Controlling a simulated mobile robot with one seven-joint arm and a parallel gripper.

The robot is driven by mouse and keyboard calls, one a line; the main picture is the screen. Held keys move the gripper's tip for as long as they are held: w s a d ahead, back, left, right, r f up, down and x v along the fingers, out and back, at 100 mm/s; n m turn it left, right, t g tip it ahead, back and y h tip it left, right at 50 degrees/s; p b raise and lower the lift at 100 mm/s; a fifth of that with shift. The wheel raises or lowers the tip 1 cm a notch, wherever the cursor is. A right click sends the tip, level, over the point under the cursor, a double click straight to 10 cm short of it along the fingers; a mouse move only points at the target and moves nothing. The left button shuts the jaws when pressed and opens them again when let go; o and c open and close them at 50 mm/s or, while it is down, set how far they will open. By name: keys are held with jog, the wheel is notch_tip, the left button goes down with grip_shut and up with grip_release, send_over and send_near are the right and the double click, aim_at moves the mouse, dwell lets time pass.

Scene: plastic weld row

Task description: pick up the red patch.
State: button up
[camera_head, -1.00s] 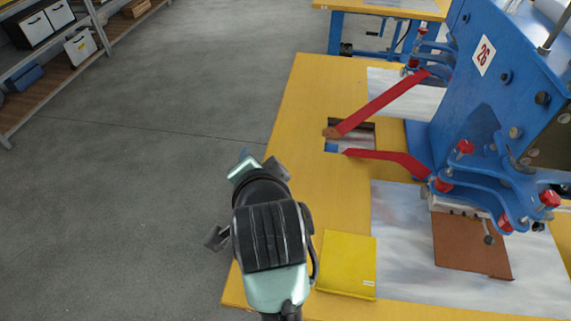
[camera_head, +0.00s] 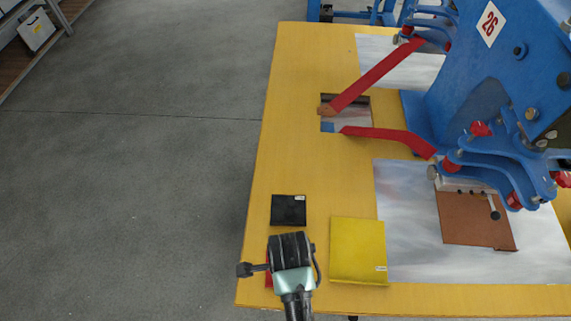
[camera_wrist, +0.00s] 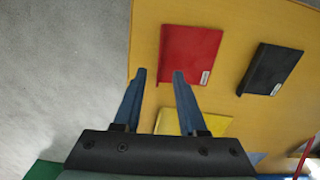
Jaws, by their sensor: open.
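The red patch (camera_wrist: 190,55) lies flat on the yellow tabletop, with a small white label at one corner. In the wrist view it is just ahead of my open gripper (camera_wrist: 158,74), mostly beyond the right fingertip. The fingers are hidden there.
A black patch (camera_head: 288,210) lies behind my wrist, and a yellow patch (camera_head: 358,250) lies to its right. A blue machine (camera_head: 470,110) with red arms (camera_head: 380,75) stands at the right. A brown sheet (camera_head: 475,220) lies under it. The table's left edge is close; grey floor lies beyond.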

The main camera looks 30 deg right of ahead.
jog(key=f, duration=0.5)
jog(key=shift+a+f, duration=0.15)
jog(key=shift+a, duration=0.1)
grip_shut()
